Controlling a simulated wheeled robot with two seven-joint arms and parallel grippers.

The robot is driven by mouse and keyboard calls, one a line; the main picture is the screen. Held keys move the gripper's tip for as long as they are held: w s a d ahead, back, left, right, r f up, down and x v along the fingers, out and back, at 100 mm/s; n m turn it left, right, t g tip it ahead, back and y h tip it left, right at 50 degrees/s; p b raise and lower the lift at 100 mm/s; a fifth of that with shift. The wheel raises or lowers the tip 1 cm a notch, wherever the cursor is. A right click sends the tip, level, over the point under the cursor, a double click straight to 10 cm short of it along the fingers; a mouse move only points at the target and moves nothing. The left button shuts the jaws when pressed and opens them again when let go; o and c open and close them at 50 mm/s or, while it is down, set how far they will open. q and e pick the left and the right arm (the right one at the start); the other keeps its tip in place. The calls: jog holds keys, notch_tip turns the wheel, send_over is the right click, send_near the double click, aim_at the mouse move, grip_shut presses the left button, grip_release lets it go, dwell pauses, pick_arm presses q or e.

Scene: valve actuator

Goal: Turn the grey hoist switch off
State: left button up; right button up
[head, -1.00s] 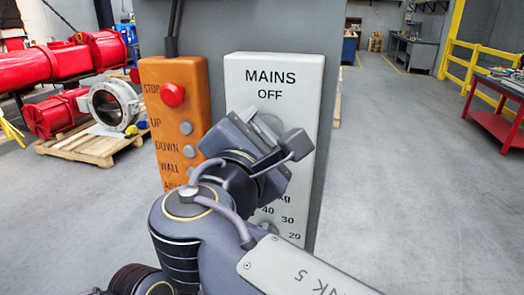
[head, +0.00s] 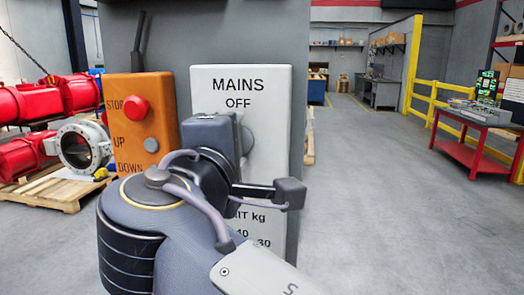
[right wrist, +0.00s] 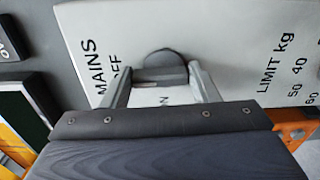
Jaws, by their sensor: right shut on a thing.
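The grey hoist switch (head: 247,140) is a round grey knob on a white panel (head: 275,95) marked MAINS and OFF. In the head view my right wrist covers most of it. In the right wrist view, the two fingers of my right gripper (right wrist: 162,78) are shut on the grey hoist switch (right wrist: 168,60), one on each side. The letters OFF lie to the left of the knob there, and an N shows between the fingers. Which way the knob points is not clear. My left gripper is not in view.
An orange control box (head: 165,95) with a red STOP button (head: 135,108) stands left of the panel. Lower panel markings read LIMIT kg. A red table (head: 470,148) stands at the right, and red machinery (head: 70,95) at the left. The floor between is clear.

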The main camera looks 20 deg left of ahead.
dwell(0.3)
jog(key=o, duration=1)
jog(key=v, duration=0.7)
jog(key=shift+s+b, duration=0.4)
